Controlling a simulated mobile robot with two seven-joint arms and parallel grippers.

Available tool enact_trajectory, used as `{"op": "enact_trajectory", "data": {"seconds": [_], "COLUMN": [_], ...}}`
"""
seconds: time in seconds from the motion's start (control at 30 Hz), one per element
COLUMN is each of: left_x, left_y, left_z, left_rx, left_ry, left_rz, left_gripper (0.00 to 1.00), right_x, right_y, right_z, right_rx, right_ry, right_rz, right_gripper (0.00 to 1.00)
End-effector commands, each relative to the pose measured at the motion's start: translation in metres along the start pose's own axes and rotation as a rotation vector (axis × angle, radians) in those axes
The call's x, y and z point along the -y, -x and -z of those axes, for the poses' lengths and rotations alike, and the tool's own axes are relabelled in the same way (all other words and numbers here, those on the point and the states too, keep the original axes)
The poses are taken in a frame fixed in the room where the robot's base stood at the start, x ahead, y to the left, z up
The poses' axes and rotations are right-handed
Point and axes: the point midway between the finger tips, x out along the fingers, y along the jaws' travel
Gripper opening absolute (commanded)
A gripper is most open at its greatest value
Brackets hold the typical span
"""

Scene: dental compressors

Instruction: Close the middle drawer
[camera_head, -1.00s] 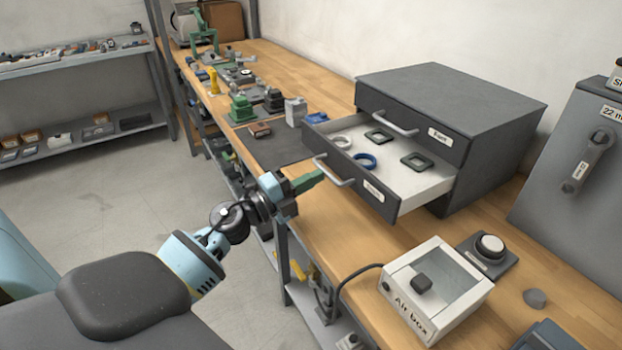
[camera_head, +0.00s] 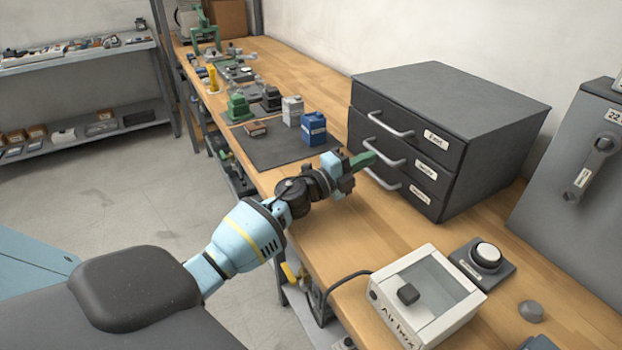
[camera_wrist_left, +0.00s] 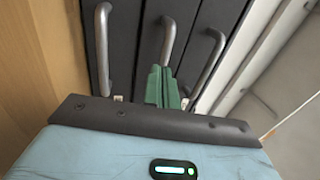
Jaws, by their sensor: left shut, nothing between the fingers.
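The dark grey drawer cabinet (camera_head: 455,110) stands on the workbench with three drawers, all looking flush with its front. The middle drawer (camera_head: 426,170) has a bar handle (camera_head: 384,152) and a small white label. My left gripper (camera_head: 365,160) has green fingers, shut and empty, close in front of the middle drawer's handle. In the left wrist view the shut fingers (camera_wrist_left: 162,86) point at the drawer fronts beside the central handle (camera_wrist_left: 168,32). Whether they touch it I cannot tell. The drawer's contents are hidden. My right gripper is not in view.
A white air box (camera_head: 425,295) with a cable and a round knob on a dark base (camera_head: 486,257) stand on the bench in front of the cabinet. A blue container (camera_head: 313,129) and a dark mat (camera_head: 270,150) lie left of it. Bare wood (camera_head: 345,225) shows before the cabinet.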

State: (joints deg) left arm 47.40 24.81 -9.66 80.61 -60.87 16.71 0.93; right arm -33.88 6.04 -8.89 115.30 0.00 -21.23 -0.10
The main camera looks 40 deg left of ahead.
Motion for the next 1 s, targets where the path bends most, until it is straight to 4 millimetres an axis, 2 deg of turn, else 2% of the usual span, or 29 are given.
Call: {"op": "enact_trajectory", "data": {"seconds": [0.23, 0.67, 0.83, 1.0], "left_x": [-0.001, 0.002, 0.001, -0.001], "left_y": [-0.007, -0.007, 0.008, 0.036], "left_z": [0.0, 0.0, -0.001, 0.0], "left_rx": [0.001, 0.002, 0.003, 0.001], "left_ry": [0.002, 0.0, -0.002, -0.001], "left_rz": [0.001, 0.006, 0.004, 0.0], "left_gripper": [0.0, 0.0, 0.0, 0.0], "right_x": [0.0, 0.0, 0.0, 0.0], "right_y": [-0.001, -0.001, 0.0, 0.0], "right_z": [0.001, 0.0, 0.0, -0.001], "right_rx": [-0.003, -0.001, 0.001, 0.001], "right_ry": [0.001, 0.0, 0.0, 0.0], "right_rz": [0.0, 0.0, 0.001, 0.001], "right_gripper": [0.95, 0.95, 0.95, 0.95]}}
